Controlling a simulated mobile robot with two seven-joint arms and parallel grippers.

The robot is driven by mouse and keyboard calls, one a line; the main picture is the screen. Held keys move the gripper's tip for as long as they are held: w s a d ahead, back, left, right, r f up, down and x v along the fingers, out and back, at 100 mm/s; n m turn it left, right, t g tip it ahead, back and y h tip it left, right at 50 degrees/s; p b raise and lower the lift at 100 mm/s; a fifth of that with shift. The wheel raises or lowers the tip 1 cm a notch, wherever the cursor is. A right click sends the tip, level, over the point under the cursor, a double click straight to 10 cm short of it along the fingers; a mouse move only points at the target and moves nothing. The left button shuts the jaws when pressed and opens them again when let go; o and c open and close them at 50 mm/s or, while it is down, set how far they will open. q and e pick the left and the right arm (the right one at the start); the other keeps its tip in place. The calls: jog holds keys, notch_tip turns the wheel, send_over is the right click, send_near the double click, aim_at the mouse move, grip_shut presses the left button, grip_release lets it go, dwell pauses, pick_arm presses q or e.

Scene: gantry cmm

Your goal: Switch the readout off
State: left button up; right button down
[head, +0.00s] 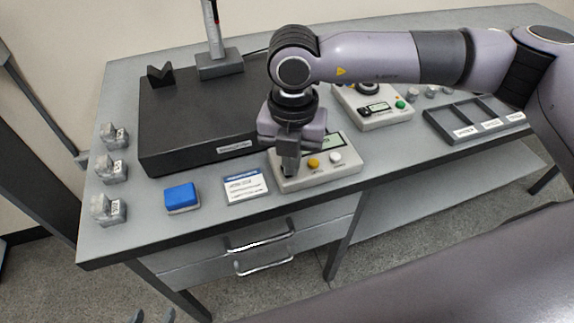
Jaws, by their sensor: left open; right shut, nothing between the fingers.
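The readout (325,176) is a pale box at the front edge of the bench, with a greenish display (338,143), a yellow button (313,163) and a white button (335,158). My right gripper (288,172) is shut and points down over the left part of the readout's panel, left of the yellow button. It hides that part of the panel and some of the display. I cannot tell whether its tip touches the panel.
A black granite plate (190,125) lies behind the readout. Left of it are a label card (245,187), a blue-topped block (182,198) and several metal blocks (109,208). A second control box (378,118) with a green button and a divided tray (470,120) stand right.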

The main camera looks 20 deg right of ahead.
jog(key=shift+f+b, duration=0.9)
dwell(0.7)
notch_tip(320, 180, up, 7)
jog(key=p, duration=0.3)
dwell(0.5)
jog(key=shift+s, duration=0.1)
dwell(0.4)
